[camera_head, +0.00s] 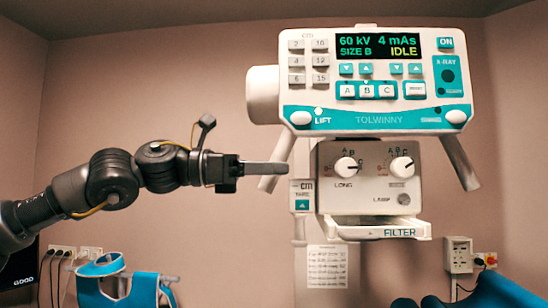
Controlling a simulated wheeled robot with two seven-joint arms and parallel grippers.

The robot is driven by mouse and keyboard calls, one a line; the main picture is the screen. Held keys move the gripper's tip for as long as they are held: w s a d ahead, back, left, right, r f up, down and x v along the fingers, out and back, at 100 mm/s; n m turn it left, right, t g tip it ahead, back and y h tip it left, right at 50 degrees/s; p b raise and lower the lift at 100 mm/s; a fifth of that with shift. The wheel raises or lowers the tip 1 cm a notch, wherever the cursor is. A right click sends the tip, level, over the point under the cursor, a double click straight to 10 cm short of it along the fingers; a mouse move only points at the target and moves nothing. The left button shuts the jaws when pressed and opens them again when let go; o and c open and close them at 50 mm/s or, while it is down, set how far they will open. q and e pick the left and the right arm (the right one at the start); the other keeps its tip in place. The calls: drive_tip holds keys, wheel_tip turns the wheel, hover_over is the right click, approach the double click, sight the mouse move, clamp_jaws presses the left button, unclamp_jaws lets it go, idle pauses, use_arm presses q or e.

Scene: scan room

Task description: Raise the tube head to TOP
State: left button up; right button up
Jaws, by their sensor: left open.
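The tube head (400,75) is a white and teal unit at the upper right. Its display reads 60 kV, 4 mAs, SIZE B, IDLE. A white oval button (301,117) sits beside the word LIFT at its lower left, with a similar one (456,116) at the lower right. Grey handles slant down on both sides, the left handle (279,160) and the right handle (458,160). My left gripper (282,169) is open, seen side-on, with its fingers overlapping the left handle in the picture. I cannot tell whether they touch. My right gripper is not in view.
Below the head are a knob panel (370,178) and a FILTER tray (385,232). A cm marker with a teal arrow (302,204) is at the panel's left. Teal aprons (118,285) hang low left.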

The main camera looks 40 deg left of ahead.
use_arm(q)
drive_tip(key=shift+w+d, duration=0.25)
drive_tip(key=shift+c, duration=0.5)
